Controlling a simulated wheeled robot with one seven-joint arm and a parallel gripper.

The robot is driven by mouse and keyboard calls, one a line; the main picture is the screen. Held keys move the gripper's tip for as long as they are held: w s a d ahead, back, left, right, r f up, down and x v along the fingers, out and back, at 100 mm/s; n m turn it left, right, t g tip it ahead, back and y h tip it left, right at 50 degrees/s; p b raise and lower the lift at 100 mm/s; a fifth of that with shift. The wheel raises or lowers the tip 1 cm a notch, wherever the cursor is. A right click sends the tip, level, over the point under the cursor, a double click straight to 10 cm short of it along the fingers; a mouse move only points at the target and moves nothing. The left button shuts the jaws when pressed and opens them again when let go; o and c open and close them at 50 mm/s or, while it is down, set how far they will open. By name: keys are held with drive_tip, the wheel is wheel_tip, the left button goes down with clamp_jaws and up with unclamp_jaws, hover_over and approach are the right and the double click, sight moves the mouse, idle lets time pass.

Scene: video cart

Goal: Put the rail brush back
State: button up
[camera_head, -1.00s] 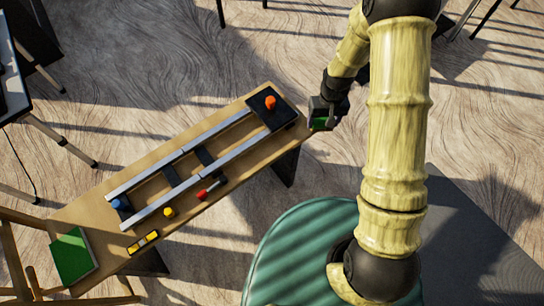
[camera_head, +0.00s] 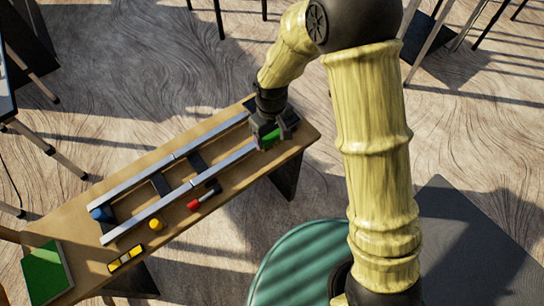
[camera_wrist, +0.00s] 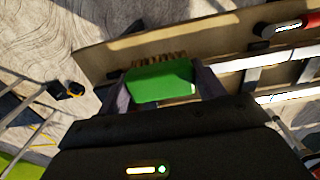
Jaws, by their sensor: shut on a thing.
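My gripper (camera_head: 273,132) is over the right end of the wooden table and shut on a green block-shaped brush (camera_head: 270,139). In the wrist view the brush (camera_wrist: 160,84) sits between both fingers, with tan bristles (camera_wrist: 158,58) on its far side. Two parallel grey rails (camera_head: 178,192) run along the table, joined by dark crosspieces (camera_head: 197,161). The gripper is near the right end of these rails. My gripper and wrist cover most of the black pad there, and the orange knob is hidden. I cannot tell whether the brush touches anything below.
A red-handled tool (camera_head: 204,196), a yellow knob (camera_head: 156,224) and a yellow-black block (camera_head: 126,258) lie along the table's (camera_head: 225,199) near side. A blue piece (camera_head: 102,213) is at the rails' left end. A green pad (camera_head: 46,272) lies at the far left.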

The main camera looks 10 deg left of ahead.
wheel_tip(320, 180, down, 6)
drive_tip(key=shift+r+b, duration=0.15)
drive_tip(key=shift+b, duration=0.2)
drive_tip(key=shift+f, duration=1.9)
drive_tip(key=shift+f+b, duration=0.1)
drive_tip(key=shift+b, duration=0.25)
drive_tip(key=o, duration=0.9)
drive_tip(key=shift+o, duration=0.2)
wheel_tip(320, 180, up, 12)
drive_tip(key=shift+r+p, duration=0.15)
drive_tip(key=shift+p, duration=0.8)
